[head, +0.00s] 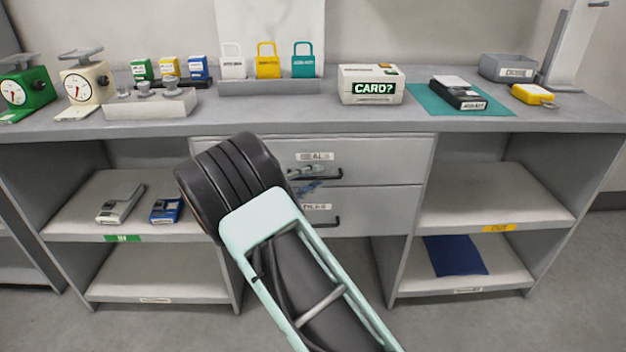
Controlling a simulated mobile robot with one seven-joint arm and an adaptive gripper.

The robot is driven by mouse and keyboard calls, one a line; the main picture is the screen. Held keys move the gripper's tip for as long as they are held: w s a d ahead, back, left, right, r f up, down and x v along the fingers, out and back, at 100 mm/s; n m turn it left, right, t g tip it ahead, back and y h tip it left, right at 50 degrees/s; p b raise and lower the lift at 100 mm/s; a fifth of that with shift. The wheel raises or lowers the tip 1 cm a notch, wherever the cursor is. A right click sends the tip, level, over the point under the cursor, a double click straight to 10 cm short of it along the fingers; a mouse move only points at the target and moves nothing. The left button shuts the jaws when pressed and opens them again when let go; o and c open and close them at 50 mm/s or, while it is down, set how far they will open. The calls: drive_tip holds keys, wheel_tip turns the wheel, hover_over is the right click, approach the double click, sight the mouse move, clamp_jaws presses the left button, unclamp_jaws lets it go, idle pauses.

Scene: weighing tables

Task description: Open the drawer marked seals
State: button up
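The upper drawer (385,160) in the middle of the bench is grey, with a label (314,156) that seems to read "SEALS". It looks closed, its front flush with the bench. Its dark bar handle (330,174) is partly hidden. My gripper (306,180) shows only in part past my dark wrist, small and grey-blue, at the left part of this handle. I cannot tell whether it touches the handle or whether its fingers are open or shut.
A lower drawer (385,212) with its own handle (330,223) sits just below. Open shelves flank the drawers, with grey and blue devices (165,210) at left and a blue folder (455,255) at right. Scales, padlocks and a card box (371,84) stand on the top.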

drive_tip(key=shift+c, duration=0.5)
clamp_jaws()
